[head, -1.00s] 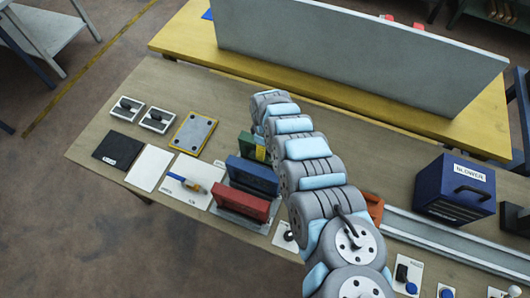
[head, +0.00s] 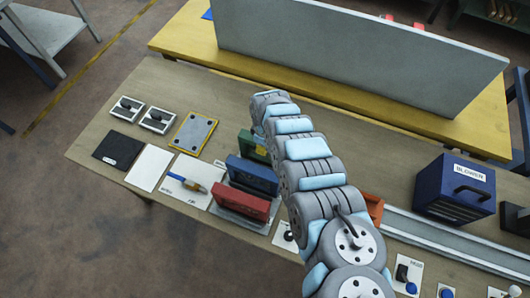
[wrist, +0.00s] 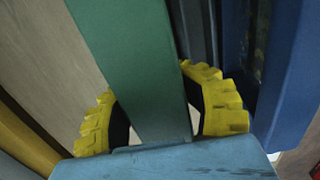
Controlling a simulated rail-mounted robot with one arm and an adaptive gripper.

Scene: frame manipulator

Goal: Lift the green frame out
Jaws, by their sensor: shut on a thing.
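The green frame (head: 252,142) is the rear one of three upright frames in the head view, partly hidden behind my arm. In the wrist view the green frame (wrist: 122,50) runs down the middle as a broad bar. My gripper (wrist: 147,82) has its yellow ribbed fingers on either side of the bar and is shut on it. The gripper itself is hidden by my arm in the head view. How far the frame's lower edge sits in the rack cannot be seen.
The blue frame (head: 252,175) stands close in front of the green one, and the red frame (head: 240,201) in front of that, on a grey rack. The blue frame also shows at right in the wrist view (wrist: 290,85). A yellow-edged plate (head: 194,133) lies to the left.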

